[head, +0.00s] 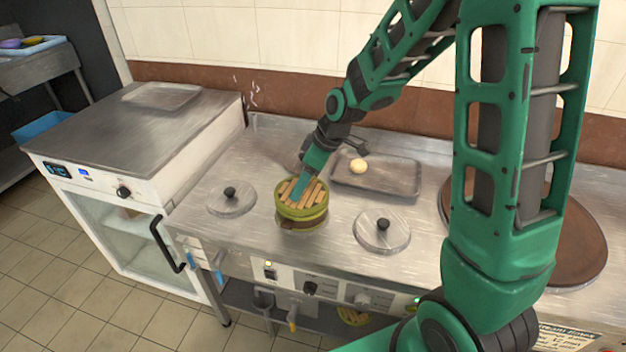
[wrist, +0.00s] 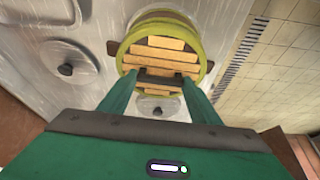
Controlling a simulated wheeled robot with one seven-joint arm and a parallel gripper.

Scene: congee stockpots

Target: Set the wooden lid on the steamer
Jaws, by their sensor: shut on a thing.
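The wooden lid (head: 315,189) is a round, slatted disc with a yellow-green rim. My gripper (head: 299,190) is over it from above, shut on its dark bar handle (wrist: 160,79). In the wrist view the slats of the lid (wrist: 158,55) show between my two fingers. The steamer (head: 302,224), a low round brown and green vessel, is directly under the lid on the steel counter. The lid looks about level and roughly centred. I cannot tell whether it touches the steamer's rim. The inside of the steamer is hidden.
Steel pot lids with black knobs flank the steamer, one left (head: 231,199) and one right (head: 382,231). A metal tray (head: 395,180) with a pale round item (head: 358,166) is behind. A large brown disc (head: 585,240) lies far right, partly behind my arm.

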